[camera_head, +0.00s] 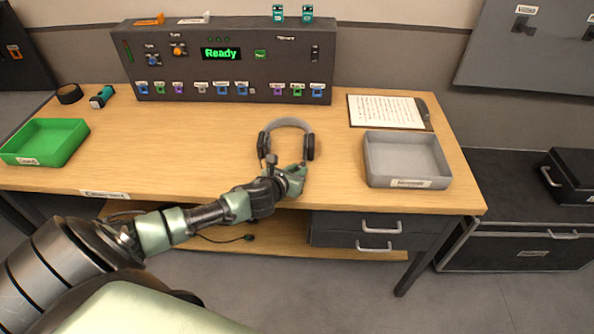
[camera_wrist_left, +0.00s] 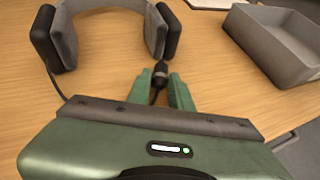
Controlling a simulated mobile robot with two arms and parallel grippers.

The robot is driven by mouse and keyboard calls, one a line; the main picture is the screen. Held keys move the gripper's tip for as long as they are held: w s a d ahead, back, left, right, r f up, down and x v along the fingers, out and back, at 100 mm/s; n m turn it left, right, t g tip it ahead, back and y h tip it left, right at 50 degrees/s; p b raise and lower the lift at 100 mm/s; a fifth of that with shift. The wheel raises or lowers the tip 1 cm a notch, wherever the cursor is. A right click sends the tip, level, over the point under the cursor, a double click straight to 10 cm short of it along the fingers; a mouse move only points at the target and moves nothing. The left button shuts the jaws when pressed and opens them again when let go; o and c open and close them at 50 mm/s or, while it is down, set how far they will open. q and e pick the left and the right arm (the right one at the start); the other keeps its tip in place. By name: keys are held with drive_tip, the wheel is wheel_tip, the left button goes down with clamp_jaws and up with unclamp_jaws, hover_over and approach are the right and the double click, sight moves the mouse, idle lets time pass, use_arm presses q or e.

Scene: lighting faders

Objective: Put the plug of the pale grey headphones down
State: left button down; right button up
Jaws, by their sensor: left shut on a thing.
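The pale grey headphones (camera_head: 288,125) with dark ear cups lie on the wooden table in the head view. They also show at the top left of the left wrist view (camera_wrist_left: 112,8). My left gripper (camera_head: 303,169) is just in front of them, over the table's front part. In the left wrist view its green fingers (camera_wrist_left: 167,92) are shut on the black plug (camera_wrist_left: 160,70). A dark cable runs from the left ear cup down behind the gripper. Whether the plug touches the table I cannot tell. My right gripper is not in view.
A grey tray (camera_head: 370,165) stands right of the headphones and a green tray (camera_head: 83,138) at the far left. A control panel (camera_head: 222,62) reading "Ready" stands at the back. A clipboard (camera_head: 388,111) lies at the back right. The table's left middle is clear.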

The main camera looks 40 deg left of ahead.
use_arm(q)
drive_tip(key=c, duration=1.3)
unclamp_jaws()
drive_tip(key=shift+s+d+f, duration=0.1)
drive_tip(key=shift+s+f, duration=0.1)
drive_tip(key=shift+f, duration=0.25)
drive_tip(key=shift+r+p, duration=0.35)
drive_tip(key=shift+r, duration=0.15)
drive_tip(key=v, duration=1.2)
drive_tip(key=shift+w+r, duration=0.15)
drive_tip(key=shift+r, duration=0.1)
